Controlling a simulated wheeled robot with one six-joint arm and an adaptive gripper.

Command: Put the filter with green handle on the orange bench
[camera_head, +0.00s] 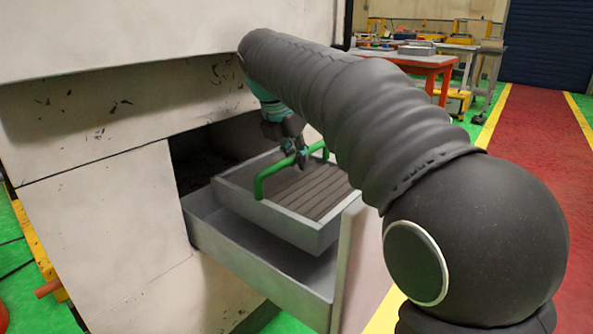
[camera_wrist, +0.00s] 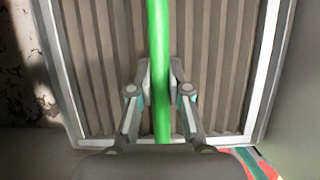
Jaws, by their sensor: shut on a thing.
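The filter (camera_head: 318,190) is a grey metal frame with brown pleats and a green handle (camera_head: 262,180) across its top. It sits tilted at the open drawer of the large white machine, partly above the drawer's rim. My gripper (camera_head: 300,160) reaches down onto the handle. In the wrist view my gripper (camera_wrist: 160,95) has one finger on each side of the green handle (camera_wrist: 158,40), shut on it, with the filter pleats (camera_wrist: 220,50) below. The orange bench (camera_head: 425,61) stands in the back right, with several items on it.
The grey drawer (camera_head: 225,237) sticks out of the white machine (camera_head: 100,215), with a pale front panel (camera_head: 362,255) close by. A red walkway (camera_head: 535,130) with yellow edge lines runs clear at the right. Another table with tools stands behind the bench.

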